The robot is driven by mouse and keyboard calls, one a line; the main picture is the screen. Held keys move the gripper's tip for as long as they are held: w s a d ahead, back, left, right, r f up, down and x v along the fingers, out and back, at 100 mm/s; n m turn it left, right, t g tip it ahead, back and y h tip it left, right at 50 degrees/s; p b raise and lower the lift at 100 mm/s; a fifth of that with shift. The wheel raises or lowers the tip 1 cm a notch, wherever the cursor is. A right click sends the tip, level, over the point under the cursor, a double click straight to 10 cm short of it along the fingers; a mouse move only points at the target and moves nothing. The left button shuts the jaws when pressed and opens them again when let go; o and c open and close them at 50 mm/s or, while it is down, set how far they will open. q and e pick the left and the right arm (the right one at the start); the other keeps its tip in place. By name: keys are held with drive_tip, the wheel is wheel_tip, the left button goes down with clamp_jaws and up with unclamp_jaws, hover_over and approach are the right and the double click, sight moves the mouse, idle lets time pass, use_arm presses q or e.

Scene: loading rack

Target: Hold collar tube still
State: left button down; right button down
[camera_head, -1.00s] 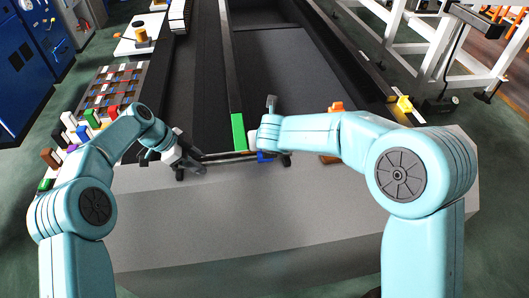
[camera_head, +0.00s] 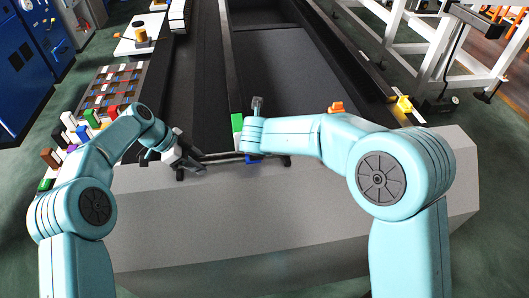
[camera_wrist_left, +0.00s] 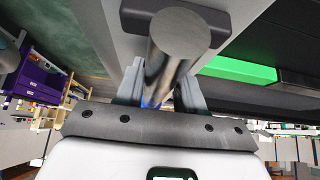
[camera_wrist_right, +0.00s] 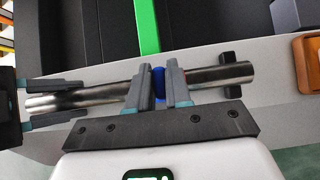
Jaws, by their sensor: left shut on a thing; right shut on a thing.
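A grey metal tube (camera_head: 224,157) lies along the near edge of the rack, with a blue collar (camera_head: 252,160) around it. My left gripper (camera_head: 190,167) is shut on the tube's left end; in the left wrist view the round tube end (camera_wrist_left: 182,34) stands up between its fingers (camera_wrist_left: 160,92). In the right wrist view my right gripper (camera_wrist_right: 161,92) has its fingers on both sides of the blue collar (camera_wrist_right: 158,82), shut on it. The tube's right end (camera_wrist_right: 240,72) sticks out beyond them. In the head view my own wrist mostly hides the right gripper.
A black block (camera_wrist_right: 231,60) sits by the tube's right end. A green strip (camera_head: 237,122) runs back behind the tube. An orange block (camera_head: 336,107) and a yellow one (camera_head: 403,103) are to the right. The grey front surface (camera_head: 270,215) is clear.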

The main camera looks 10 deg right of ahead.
drive_tip(key=shift+s+f, duration=0.15)
drive_tip(key=shift+f, duration=0.25)
drive_tip(key=c, duration=1.3)
unclamp_jaws()
drive_tip(key=shift+w+r, duration=0.2)
drive_tip(key=shift+r, duration=2.5)
